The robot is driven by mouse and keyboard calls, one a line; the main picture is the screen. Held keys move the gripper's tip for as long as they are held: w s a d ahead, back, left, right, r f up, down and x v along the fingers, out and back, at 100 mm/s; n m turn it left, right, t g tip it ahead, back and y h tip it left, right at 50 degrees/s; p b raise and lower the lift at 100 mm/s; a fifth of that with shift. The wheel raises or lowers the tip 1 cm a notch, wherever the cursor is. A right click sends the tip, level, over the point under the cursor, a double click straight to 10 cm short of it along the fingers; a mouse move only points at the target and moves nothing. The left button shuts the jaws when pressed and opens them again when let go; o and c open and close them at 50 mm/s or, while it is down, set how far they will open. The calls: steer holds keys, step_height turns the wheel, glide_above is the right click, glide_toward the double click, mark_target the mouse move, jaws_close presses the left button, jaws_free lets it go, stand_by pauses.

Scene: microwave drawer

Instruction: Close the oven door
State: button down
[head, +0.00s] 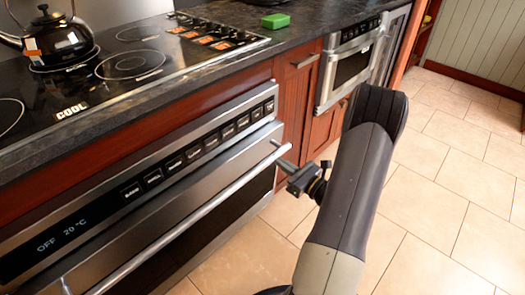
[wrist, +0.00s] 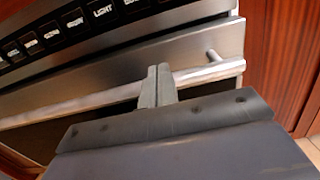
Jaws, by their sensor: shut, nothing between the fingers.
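The oven door (head: 235,208) has a steel frame, a dark window and a long bar handle (head: 190,220). It sits below the control panel (head: 150,180), which reads OFF 20 °C. The door looks shut or nearly shut; I cannot tell if a small gap remains. My gripper (head: 279,160) is shut and empty at the handle's right end. In the wrist view my gripper's fingertips (wrist: 159,70) are together and overlap the handle (wrist: 205,74), left of its right-hand post. I cannot tell if they touch it. They hide part of the handle and door.
A cooktop (head: 130,65) with a black kettle (head: 58,40) and a green block (head: 276,21) are on the dark counter. A wooden cabinet (head: 297,92) and another steel appliance (head: 350,63) stand right of the oven. The tiled floor (head: 450,165) is clear at right.

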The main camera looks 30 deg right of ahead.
mark_target(255, 144)
steer(key=b+x, duration=0.1)
steer(key=x, duration=0.8)
steer(key=shift+w+r, duration=0.1)
